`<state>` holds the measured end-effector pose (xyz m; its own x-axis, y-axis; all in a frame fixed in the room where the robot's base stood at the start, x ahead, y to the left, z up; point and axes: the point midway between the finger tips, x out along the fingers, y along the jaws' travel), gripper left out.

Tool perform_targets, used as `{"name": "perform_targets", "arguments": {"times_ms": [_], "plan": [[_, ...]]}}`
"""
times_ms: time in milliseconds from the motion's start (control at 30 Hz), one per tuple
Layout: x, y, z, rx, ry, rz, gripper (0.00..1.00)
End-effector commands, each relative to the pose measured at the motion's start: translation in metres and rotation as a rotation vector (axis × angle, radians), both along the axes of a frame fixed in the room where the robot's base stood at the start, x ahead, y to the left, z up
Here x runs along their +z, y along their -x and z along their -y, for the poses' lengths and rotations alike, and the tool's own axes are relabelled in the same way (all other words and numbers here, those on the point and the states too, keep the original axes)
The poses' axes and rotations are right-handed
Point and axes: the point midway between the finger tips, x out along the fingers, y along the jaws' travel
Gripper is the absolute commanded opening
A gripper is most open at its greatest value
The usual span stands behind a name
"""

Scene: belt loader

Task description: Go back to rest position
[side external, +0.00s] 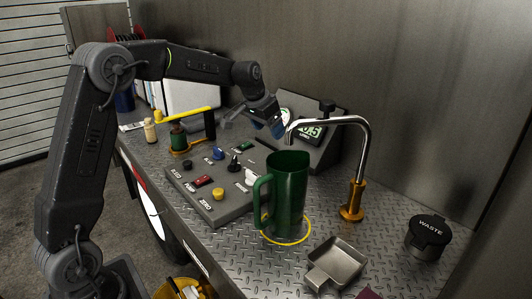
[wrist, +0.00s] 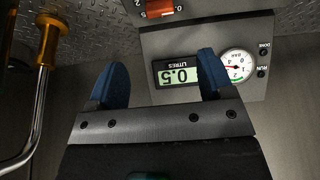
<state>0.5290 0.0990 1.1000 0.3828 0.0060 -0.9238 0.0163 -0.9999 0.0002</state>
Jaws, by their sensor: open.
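My gripper (side external: 278,126) is in the air over the back of the bench, close to the display unit (side external: 322,150). In the wrist view its two blue fingers (wrist: 158,68) are spread apart with nothing between them. Behind them the display (wrist: 178,76) reads 0.5 litres, with a round gauge (wrist: 237,65) beside it. The gap between fingertips and display unit is hard to judge. A green jug (side external: 290,190) stands upright on the bench within a yellow ring (side external: 304,240), apart from my gripper.
A curved metal spout on an orange base (side external: 351,213) rises right of the jug. A control panel (side external: 228,212) with several buttons lies left of it. A metal scoop (side external: 335,262), a black waste bin (side external: 428,238) and a yellow-handled lever (side external: 185,113) stand around.

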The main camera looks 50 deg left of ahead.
Motion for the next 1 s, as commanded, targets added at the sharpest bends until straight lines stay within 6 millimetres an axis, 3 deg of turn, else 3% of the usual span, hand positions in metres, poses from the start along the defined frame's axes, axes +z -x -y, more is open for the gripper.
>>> {"name": "perform_targets", "arguments": {"times_ms": [133,233,400,533,800,1000], "plan": [[0.009,0.009,0.009,-0.002,-0.002,0.005,0.74],[0.026,0.031,0.027,-0.006,-0.004,0.014,0.74],[0.055,0.096,0.07,-0.012,-0.008,0.032,0.74],[0.065,0.152,0.098,-0.014,-0.009,0.047,0.74],[0.052,0.265,0.136,-0.018,-0.005,0.081,0.74],[0.03,0.313,0.146,-0.017,-0.002,0.096,0.74]]}}
